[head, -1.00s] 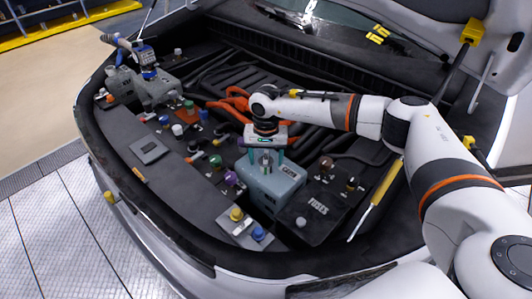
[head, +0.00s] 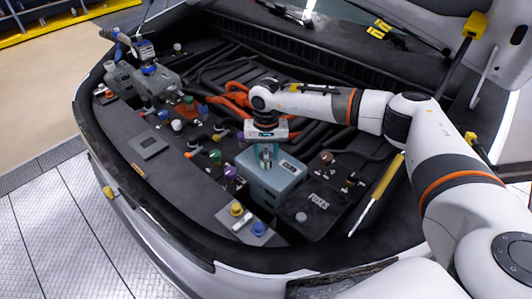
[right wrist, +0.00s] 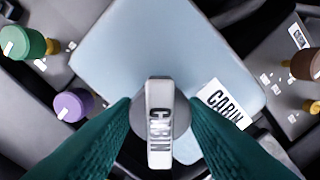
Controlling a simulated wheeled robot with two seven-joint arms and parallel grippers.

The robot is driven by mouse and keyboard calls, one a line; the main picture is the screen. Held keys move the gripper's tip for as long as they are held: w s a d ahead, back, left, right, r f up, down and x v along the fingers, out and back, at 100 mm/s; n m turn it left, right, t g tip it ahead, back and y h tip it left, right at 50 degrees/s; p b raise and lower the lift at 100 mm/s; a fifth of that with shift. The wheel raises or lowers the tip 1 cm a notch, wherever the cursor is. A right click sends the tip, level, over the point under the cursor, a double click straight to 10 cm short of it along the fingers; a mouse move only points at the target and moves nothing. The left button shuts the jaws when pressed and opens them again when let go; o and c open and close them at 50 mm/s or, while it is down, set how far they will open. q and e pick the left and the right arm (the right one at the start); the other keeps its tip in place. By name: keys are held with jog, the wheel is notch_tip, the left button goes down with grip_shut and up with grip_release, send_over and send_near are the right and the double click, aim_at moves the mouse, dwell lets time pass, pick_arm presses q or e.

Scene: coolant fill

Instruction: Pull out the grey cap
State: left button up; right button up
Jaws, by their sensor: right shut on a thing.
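The grey cap (right wrist: 182,118) is round, with a pale bar handle marked CABIN. In the right wrist view it sits between the teal fingers of my right gripper (right wrist: 162,128), which are shut on it. In the head view my right gripper (head: 265,156) points down over the top of the pale blue-grey tank (head: 288,184). That tank fills the middle of the right wrist view (right wrist: 150,45), with a CABIN label beside the cap. The fingers partly hide the cap, and I cannot tell if it is seated in the tank. My left gripper is not in view.
A black fuse box (head: 312,214) adjoins the tank on the right. Purple (head: 230,173) and green (head: 215,157) caps stand to its left, yellow (head: 236,209) and blue (head: 258,228) ones in front. Orange hoses (head: 236,100) run behind. A blue-handled nozzle (head: 122,38) stands far left.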

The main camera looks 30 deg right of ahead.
jog(key=shift+n+b, duration=0.55)
jog(key=shift+n, duration=0.35)
jog(key=shift+n+b, duration=0.8)
jog(key=shift+n, duration=0.4)
jog(key=shift+r+n, duration=0.1)
jog(key=shift+n, duration=0.4)
jog(key=shift+b, duration=0.3)
jog(key=shift+n+b, duration=0.8)
jog(key=shift+n, duration=0.7)
